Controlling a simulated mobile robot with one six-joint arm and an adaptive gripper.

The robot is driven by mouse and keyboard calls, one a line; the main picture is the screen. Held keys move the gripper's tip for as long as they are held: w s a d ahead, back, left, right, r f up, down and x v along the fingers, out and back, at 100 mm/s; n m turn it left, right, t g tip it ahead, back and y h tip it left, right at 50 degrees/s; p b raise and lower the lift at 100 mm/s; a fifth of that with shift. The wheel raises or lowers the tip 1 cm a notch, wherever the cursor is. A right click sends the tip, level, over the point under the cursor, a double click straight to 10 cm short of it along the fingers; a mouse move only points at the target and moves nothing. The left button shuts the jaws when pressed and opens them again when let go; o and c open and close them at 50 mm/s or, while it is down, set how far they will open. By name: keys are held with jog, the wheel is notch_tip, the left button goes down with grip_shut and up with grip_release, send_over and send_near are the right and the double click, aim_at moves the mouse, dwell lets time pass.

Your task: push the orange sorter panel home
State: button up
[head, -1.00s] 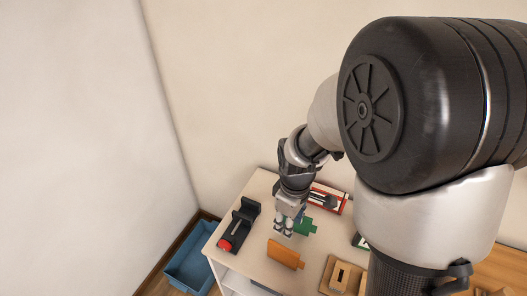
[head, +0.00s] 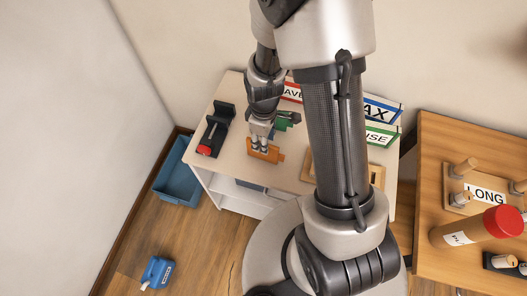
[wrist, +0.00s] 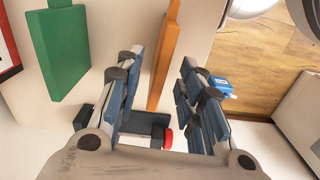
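The orange sorter panel (head: 271,155) stands upright on the white table near its front edge. In the wrist view the orange panel (wrist: 167,50) is an upright slab seen edge-on, with a narrower tab at its end. My gripper (head: 260,143) points down at it. In the wrist view my gripper (wrist: 162,65) is open, with one blue-padded finger on each side of the panel. The left finger looks close to the panel; I cannot tell if it touches. The panel's lower edge and any slot under it are hidden.
A green panel (wrist: 62,50) stands beside the orange one. A black device with a red knob (head: 205,150) is on the table's left. A wooden frame (head: 308,165) is to the right. A blue bin (head: 178,180) and blue bottle (head: 157,272) are on the floor.

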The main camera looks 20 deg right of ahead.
notch_tip(320, 180, down, 5)
jog(key=shift+f+b, duration=0.1)
jog(key=shift+b, duration=1)
grip_shut()
